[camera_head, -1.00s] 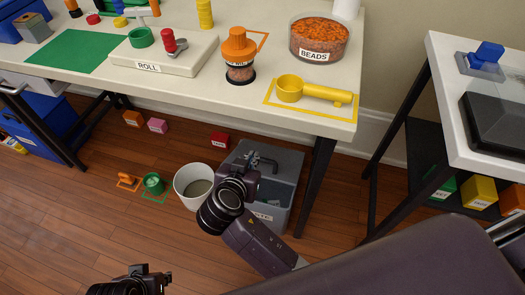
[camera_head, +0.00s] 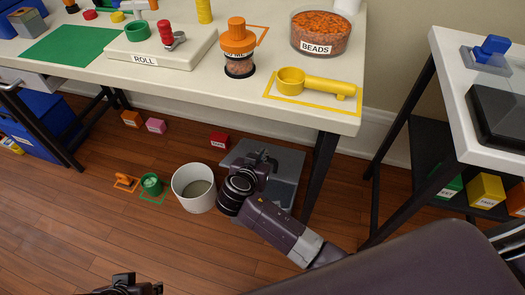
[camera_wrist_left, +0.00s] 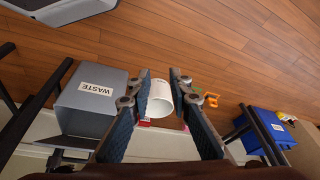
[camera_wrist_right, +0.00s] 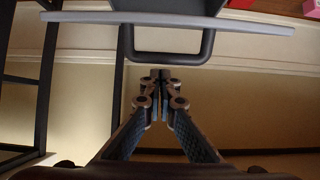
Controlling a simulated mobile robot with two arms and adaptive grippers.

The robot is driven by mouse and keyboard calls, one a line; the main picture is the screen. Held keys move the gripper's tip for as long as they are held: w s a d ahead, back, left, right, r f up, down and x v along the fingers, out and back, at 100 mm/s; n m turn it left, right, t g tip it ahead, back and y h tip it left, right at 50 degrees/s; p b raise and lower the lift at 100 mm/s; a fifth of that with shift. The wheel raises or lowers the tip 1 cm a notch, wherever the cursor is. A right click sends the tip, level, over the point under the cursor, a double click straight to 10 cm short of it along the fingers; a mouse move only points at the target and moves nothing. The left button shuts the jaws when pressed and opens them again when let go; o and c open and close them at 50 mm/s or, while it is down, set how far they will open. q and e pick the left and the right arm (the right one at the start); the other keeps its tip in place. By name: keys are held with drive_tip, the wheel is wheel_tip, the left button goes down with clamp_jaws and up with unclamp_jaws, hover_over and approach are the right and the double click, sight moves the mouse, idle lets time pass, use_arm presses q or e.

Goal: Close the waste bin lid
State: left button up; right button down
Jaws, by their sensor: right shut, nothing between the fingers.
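The grey waste bin (camera_head: 286,193) stands on the floor under the table. It also shows in the left wrist view with its WASTE label (camera_wrist_left: 96,89). My right arm covers part of it in the head view, and I cannot tell the lid's angle there. In the right wrist view the lid (camera_wrist_right: 240,25) shows as a thin grey edge with a dark U-shaped handle (camera_wrist_right: 208,45). My right gripper (camera_wrist_right: 160,74) is shut and empty, its tips close to the handle; contact is unclear. My left gripper (camera_wrist_left: 163,74) is open and empty, away from the bin.
A white bucket (camera_head: 193,188) stands left of the bin. A green container (camera_head: 151,184) and an orange item (camera_head: 125,181) lie farther left on the floor. A red box (camera_head: 219,139) is behind. The table leg (camera_head: 319,175) is right of the bin.

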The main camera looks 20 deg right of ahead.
use_arm(q)
drive_tip(key=shift+f, duration=0.1)
use_arm(e)
drive_tip(key=shift+s+f, duration=0.1)
drive_tip(key=shift+f, duration=0.1)
